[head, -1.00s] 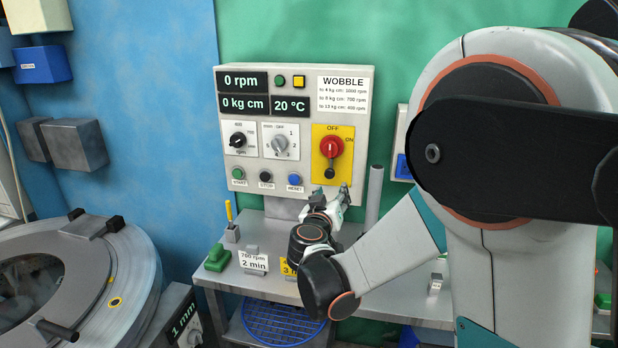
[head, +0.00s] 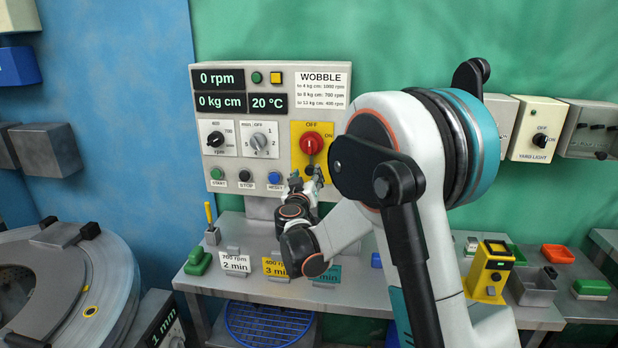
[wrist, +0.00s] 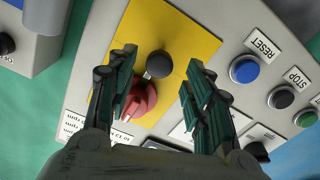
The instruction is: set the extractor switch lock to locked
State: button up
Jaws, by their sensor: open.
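The red rotary switch (head: 312,143) sits on a yellow plate marked OFF and ON at the right of the grey control panel. Its pointer is turned toward OFF in the head view. Below it is a small black round lock knob (head: 309,170), partly hidden by my gripper. In the wrist view the lock knob (wrist: 159,64) appears between my open fingertips, and the red switch (wrist: 136,101) is partly behind the left finger. My gripper (wrist: 161,66) is empty; I see no clear contact.
Blue RESET (wrist: 244,69) and black STOP buttons lie close beside the right finger in the wrist view. A shelf below the panel holds a green block (head: 198,261) and number cards (head: 235,262). A yard light switch box (head: 538,129) hangs at right.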

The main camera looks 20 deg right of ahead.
aim_at(311, 161)
jog(key=shift+x, duration=1.5)
grip_shut()
jog(key=shift+r+p, duration=0.45)
jog(key=shift+r, duration=0.75)
grip_release()
